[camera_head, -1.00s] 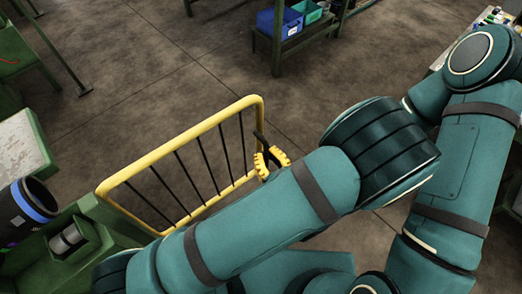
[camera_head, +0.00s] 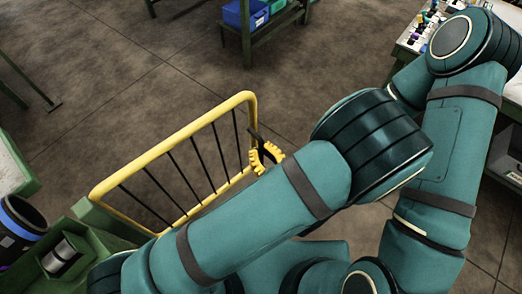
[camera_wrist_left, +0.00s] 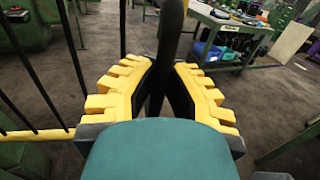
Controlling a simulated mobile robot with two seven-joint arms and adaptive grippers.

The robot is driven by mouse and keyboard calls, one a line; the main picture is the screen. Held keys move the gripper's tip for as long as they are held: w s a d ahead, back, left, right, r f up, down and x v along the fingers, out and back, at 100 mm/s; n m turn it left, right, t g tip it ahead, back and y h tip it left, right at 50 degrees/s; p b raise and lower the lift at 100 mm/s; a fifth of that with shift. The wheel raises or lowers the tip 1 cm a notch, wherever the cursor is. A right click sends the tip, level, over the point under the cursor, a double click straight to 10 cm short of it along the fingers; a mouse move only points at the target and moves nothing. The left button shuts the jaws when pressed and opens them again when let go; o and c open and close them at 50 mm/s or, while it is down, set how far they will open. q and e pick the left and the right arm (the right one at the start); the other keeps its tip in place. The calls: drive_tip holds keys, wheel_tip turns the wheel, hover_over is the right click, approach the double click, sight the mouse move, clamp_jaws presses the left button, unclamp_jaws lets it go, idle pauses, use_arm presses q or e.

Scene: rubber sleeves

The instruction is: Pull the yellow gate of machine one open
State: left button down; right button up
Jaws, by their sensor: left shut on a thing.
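The yellow gate (camera_head: 170,143), a tube frame with thin black bars, stands at a slant in the left half of the head view. Its near end meets a green machine (camera_head: 88,238) at the lower left. My left gripper (camera_head: 265,157), with yellow toothed fingers, is at the gate's far end, partly hidden behind my arm. In the left wrist view, the gripper (camera_wrist_left: 163,64) is shut on the gate's upright black handle (camera_wrist_left: 169,35). The gate's lower yellow rail (camera_wrist_left: 35,134) also shows there. My right gripper is out of view.
A green rack with blue bins (camera_head: 240,13) stands at the top. A table with small items (camera_head: 415,35) is at the upper right. A dark cylinder with a blue band (camera_head: 18,228) is at the lower left. The floor (camera_head: 120,95) beyond the gate is clear.

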sight(251, 117)
use_arm(q)
drive_tip(key=c, duration=1)
unclamp_jaws()
wheel_tip(251, 117, up, 10)
drive_tip(key=shift+s, duration=0.1)
